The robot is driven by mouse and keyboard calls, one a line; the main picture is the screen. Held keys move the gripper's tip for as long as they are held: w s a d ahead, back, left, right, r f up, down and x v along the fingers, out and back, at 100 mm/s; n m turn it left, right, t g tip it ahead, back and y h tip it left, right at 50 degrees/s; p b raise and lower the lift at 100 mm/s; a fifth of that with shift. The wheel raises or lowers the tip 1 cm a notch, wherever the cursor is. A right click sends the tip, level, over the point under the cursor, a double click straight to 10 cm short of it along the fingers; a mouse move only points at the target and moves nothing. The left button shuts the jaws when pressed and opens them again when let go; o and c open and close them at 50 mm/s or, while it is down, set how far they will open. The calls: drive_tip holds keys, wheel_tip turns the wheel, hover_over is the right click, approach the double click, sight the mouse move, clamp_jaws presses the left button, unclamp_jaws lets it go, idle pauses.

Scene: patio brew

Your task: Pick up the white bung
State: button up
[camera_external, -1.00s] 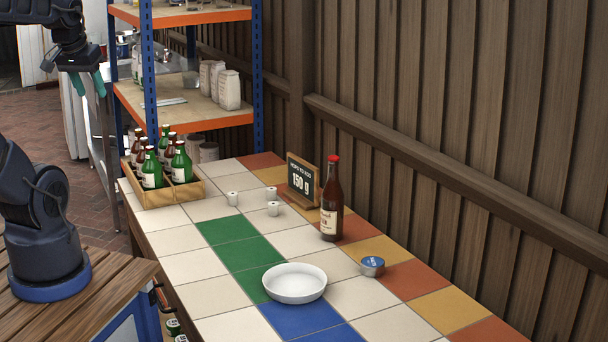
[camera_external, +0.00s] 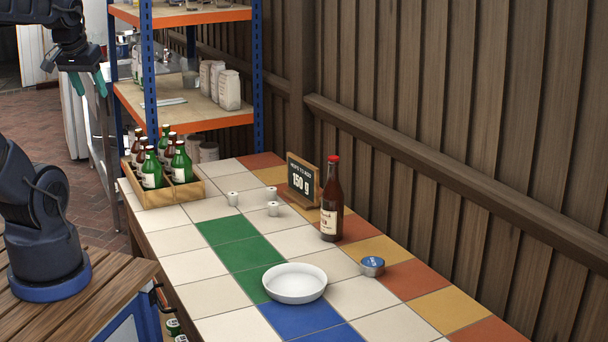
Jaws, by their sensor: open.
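Three small white bungs stand apart on the tiled table, left of the small sign: a left white bung (camera_external: 233,198), a back white bung (camera_external: 271,193) and a front white bung (camera_external: 273,209). They look alike at this size. My gripper (camera_external: 88,84) is at the upper left, raised well away from the table. Its teal fingers point down, open, with nothing between them.
A wooden crate of bottles (camera_external: 155,195) stands at the table's far left corner. A sign reading 150 g (camera_external: 303,180), a brown bottle with a red cap (camera_external: 332,205), a blue-topped tin (camera_external: 372,266) and a white dish (camera_external: 295,283) stand nearby. Green tiles (camera_external: 228,230) are bare.

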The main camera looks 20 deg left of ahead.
drive_tip(key=w+f+m+t, duration=0.1)
drive_tip(key=w+f, duration=0.2)
drive_tip(key=w, duration=0.5)
drive_tip(key=w+f+m, duration=0.1)
drive_tip(key=w+f, duration=0.1)
drive_tip(key=w, duration=0.5)
drive_tip(key=m+t+h, duration=0.2)
drive_tip(key=m+h, duration=0.2)
hover_over(232, 194)
drive_tip(key=s+a, duration=0.4)
drive_tip(key=s, duration=0.1)
wheel_tip(232, 194, down, 31)
drive_tip(key=shift+d+x, duration=0.15)
drive_tip(key=shift+x, duration=1.05)
drive_tip(key=shift+d+x, duration=0.15)
drive_tip(key=shift+x, duration=1)
drive_tip(key=shift+d+x, duration=0.2)
drive_tip(key=shift+x, duration=2.35)
drive_tip(key=shift+s, duration=0.2)
drive_tip(key=c, duration=1)
